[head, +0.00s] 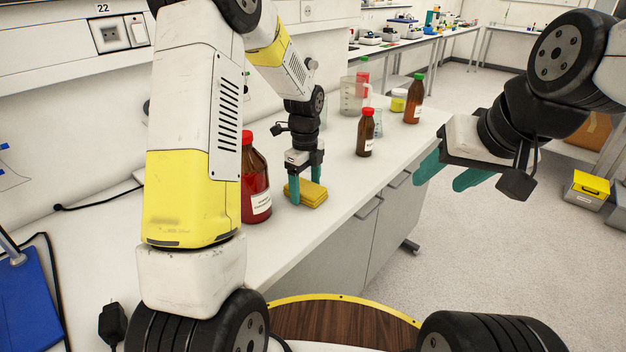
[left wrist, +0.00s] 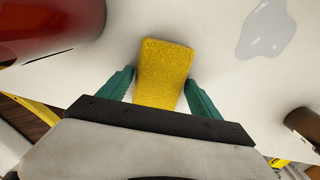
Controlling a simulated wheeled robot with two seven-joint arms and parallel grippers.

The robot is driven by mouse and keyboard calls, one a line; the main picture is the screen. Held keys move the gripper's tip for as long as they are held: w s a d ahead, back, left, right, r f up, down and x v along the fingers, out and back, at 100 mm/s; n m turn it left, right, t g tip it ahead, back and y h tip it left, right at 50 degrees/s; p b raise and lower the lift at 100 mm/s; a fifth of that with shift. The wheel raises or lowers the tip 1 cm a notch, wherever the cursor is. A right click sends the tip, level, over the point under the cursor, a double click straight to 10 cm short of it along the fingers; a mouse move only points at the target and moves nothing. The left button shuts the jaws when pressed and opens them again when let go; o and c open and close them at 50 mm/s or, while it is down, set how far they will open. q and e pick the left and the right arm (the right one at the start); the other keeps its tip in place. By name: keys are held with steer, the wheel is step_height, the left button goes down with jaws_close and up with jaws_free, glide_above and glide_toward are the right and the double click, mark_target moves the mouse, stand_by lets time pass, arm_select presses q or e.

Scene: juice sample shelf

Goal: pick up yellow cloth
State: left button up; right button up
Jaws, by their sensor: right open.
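The yellow cloth (head: 311,196) lies folded on the white bench beside a red bottle. In the left wrist view the cloth (left wrist: 165,68) sits between my left gripper's teal fingers. My left gripper (head: 305,188) points down at the cloth with a finger on either side. The fingers (left wrist: 160,80) are very close to the cloth's edges; whether they press on it is unclear. My right gripper (head: 446,174) is open and empty, in the air over the floor to the right of the bench.
A large red bottle (head: 256,185) stands close left of the cloth. A small brown bottle (head: 366,133), another brown bottle (head: 413,100) and a clear beaker (head: 349,96) stand further back. A glossy pale patch (left wrist: 265,32) lies on the bench (head: 345,180) near the cloth.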

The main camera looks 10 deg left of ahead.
mark_target(307, 188)
arm_select(q)
steer(key=c, duration=1)
steer(key=shift+r, duration=0.5)
steer(key=r, duration=0.2)
steer(key=shift+s+d+r, duration=0.15)
steer(key=shift+s+r, duration=0.15)
steer(key=shift+r, duration=0.1)
steer(key=s+d, duration=0.2)
steer(key=s, duration=0.2)
steer(key=s+d, duration=0.2)
steer(key=s, duration=0.3)
steer(key=s+d+r, duration=0.1)
steer(key=s+d, duration=0.1)
steer(key=s, duration=0.3)
steer(key=shift+s+r, duration=0.1)
steer(key=o, duration=0.7)
steer(key=c, duration=0.6)
